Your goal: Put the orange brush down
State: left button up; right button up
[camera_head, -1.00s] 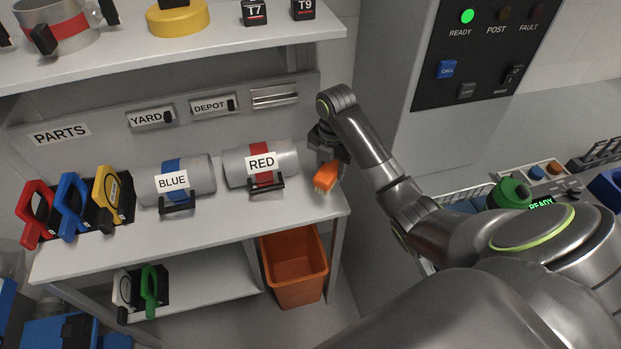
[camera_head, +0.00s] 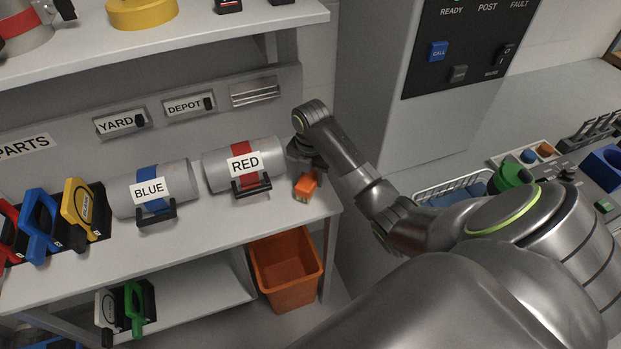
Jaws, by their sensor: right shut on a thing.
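The orange brush (camera_head: 306,185) is at the right end of the middle shelf (camera_head: 230,212), just right of the cylinder labelled RED (camera_head: 215,170). My right gripper (camera_head: 304,168) is shut on the brush from behind and above. The gripper's fingers are mostly hidden by its own body and the brush. The brush is at or very near the shelf surface; I cannot tell whether it touches. My left gripper is not in view.
The cylinder labelled BLUE (camera_head: 122,193) lies left of the red one. Red, blue and yellow handled tools (camera_head: 80,208) stand at the shelf's left. An orange bin (camera_head: 288,287) sits below the shelf's right end. A grey panel cabinet (camera_head: 375,110) stands to the right.

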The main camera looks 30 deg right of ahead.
aim_at(311, 174)
jog(key=shift+f, duration=0.7)
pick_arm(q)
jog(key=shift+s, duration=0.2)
pick_arm(e)
jog(key=o, duration=1.1)
jog(key=shift+r, duration=0.5)
notch_tip(311, 174, up, 3)
jog(key=shift+w+r+b, duration=0.1)
jog(key=shift+r+b, duration=0.1)
jog(key=shift+b, duration=0.25)
notch_tip(311, 174, up, 6)
jog(key=p, duration=0.4)
jog(key=shift+p, duration=0.3)
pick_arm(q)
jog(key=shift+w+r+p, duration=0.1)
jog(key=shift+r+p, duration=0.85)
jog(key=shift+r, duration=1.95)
pick_arm(e)
jog(key=shift+r, duration=0.9)
jog(key=shift+f, duration=0.15)
